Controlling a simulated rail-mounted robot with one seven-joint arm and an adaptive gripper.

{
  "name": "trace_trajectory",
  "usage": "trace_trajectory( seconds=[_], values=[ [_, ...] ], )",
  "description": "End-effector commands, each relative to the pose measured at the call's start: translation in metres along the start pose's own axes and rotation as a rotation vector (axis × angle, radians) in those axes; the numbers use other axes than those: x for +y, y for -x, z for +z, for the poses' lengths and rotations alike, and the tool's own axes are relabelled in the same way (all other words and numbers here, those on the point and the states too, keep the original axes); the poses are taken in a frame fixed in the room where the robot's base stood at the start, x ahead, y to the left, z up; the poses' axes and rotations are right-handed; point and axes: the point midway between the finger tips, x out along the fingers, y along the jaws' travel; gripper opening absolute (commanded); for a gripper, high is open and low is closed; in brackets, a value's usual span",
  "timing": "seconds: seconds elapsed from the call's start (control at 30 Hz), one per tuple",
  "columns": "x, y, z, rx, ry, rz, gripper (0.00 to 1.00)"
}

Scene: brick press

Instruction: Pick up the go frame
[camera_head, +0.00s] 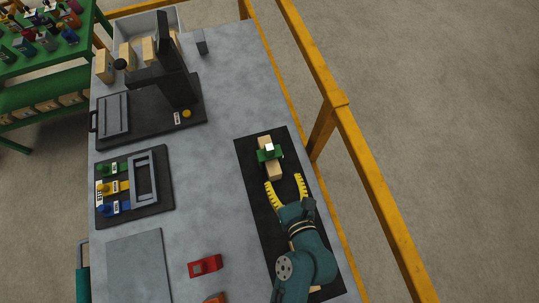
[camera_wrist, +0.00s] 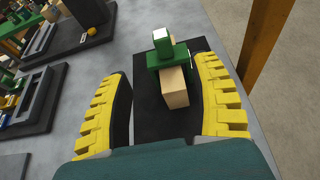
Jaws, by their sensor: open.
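The green go frame (camera_head: 269,156) sits around or over a pale wooden brick (camera_head: 273,172) on a long black mat (camera_head: 250,175); I cannot tell exactly how they fit. It has an upright post with a white top. In the wrist view the green frame (camera_wrist: 168,53) is ahead, with the brick's near end (camera_wrist: 175,92) in front of it. My gripper (camera_head: 284,180) has yellow ribbed fingers spread open and empty. Its tips are just short of the frame, near either side of the brick. The fingers also show in the wrist view (camera_wrist: 163,70).
A dark press (camera_head: 165,95) stands at the back left, before a bin of wooden bricks (camera_head: 150,45). A black tray (camera_head: 130,215) holds coloured pieces and a grey frame. A red piece (camera_head: 205,265) lies left of my arm. A yellow rail (camera_head: 345,120) runs along the right.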

Motion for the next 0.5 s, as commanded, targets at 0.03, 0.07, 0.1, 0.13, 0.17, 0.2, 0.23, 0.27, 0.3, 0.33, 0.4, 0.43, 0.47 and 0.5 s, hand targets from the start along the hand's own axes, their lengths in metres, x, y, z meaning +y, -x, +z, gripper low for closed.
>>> trace_trajectory(
  seconds=[0.03,0.07,0.1,0.13,0.17,0.2,0.23,0.27,0.3,0.33,0.4,0.43,0.47,0.5],
  values=[
    [0.002,-0.014,0.003,-0.003,0.006,0.006,0.63],
    [0.002,-0.021,0.002,-0.002,0.006,0.006,0.63],
    [0.001,-0.031,0.002,-0.002,0.006,0.005,0.63],
    [0.002,-0.039,0.002,-0.002,0.008,0.006,0.63],
    [0.001,-0.046,0.002,-0.002,0.007,0.005,0.63],
    [0.001,-0.056,0.002,-0.002,0.008,0.004,0.63],
    [0.001,-0.063,0.002,-0.002,0.008,0.004,0.63],
    [0.001,-0.069,0.002,-0.003,0.008,0.004,0.63],
    [0.001,-0.077,0.002,-0.002,0.008,0.003,0.63],
    [0.001,-0.082,0.001,0.000,0.008,0.003,0.63],
    [0.001,-0.089,0.001,-0.001,0.007,0.002,0.63],
    [0.001,-0.092,0.002,-0.002,0.007,0.002,0.63],
    [0.001,-0.094,0.002,-0.002,0.007,0.002,0.63],
    [0.000,-0.098,0.001,-0.001,0.007,0.002,0.63]
  ],
)
